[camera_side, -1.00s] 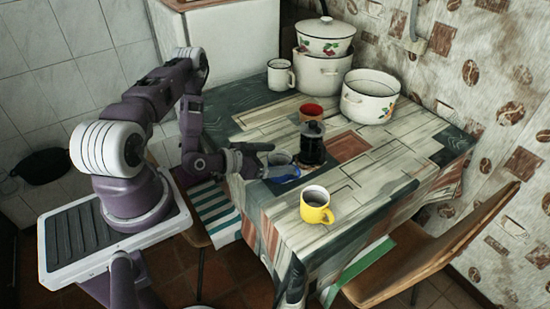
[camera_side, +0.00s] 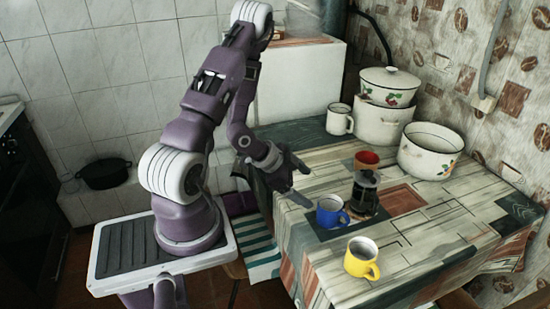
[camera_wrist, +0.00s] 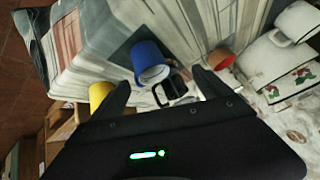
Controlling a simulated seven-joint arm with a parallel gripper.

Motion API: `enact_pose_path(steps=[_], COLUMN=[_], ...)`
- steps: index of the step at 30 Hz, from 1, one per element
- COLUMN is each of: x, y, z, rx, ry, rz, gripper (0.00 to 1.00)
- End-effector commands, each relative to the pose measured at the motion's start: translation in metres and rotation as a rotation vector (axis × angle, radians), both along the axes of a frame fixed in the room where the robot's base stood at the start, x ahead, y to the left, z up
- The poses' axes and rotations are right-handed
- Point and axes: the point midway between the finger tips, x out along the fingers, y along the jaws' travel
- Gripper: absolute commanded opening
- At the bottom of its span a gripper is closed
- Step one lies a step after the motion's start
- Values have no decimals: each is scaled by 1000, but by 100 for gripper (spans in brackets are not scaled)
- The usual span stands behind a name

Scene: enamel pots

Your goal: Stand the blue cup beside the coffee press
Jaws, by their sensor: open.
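The blue cup (camera_side: 331,213) stands upright on the table, just left of the black coffee press (camera_side: 365,196). Whether they touch I cannot tell. The blue cup also shows in the wrist view (camera_wrist: 147,58), with the coffee press (camera_wrist: 178,86) close by it. My gripper (camera_side: 304,182) is open and empty, above the table's left side, up and to the left of the blue cup. In the wrist view its two fingers (camera_wrist: 160,79) are spread apart with nothing held between them.
A yellow cup (camera_side: 361,260) stands in front of the blue cup. A red cup (camera_side: 367,159) stands behind the press. A white mug (camera_side: 339,121), an open white pot (camera_side: 428,152) and stacked pots (camera_side: 385,118) are at the back. The table's front right is clear.

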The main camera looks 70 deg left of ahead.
Motion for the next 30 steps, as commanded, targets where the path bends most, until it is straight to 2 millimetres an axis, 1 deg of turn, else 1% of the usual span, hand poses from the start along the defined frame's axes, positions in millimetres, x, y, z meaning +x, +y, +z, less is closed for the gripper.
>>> enact_pose_path(steps=[1, 2, 3, 5, 6, 8, 9, 11, 12, 14, 15, 18, 19, 21, 22, 30], x=[13, 18, 22, 24, 21, 9, -4, -30, -49, -80, -99, -136, -143, -153, -155, -155], y=[6, 8, 9, 2, -7, -28, -46, -76, -97, -125, -140, -166, -171, -176, -177, -177], z=[25, 41, 64, 102, 129, 167, 190, 219, 234, 249, 256, 264, 265, 266, 266, 266], rx=[76, 112, 152, 189, 194, 173, 142, 73, 21, -57, -102, -181, -195, -214, -217, -215], ry=[32, 59, 88, 115, 126, 131, 132, 139, 146, 163, 178, 214, 222, 236, 240, 242], rz=[5, 26, 64, 134, 189, 267, 314, 367, 390, 409, 411, 404, 402, 399, 399, 400], gripper=[89, 89, 89, 89, 89, 89, 89, 89, 89, 89, 89, 89, 89, 89, 89, 89])
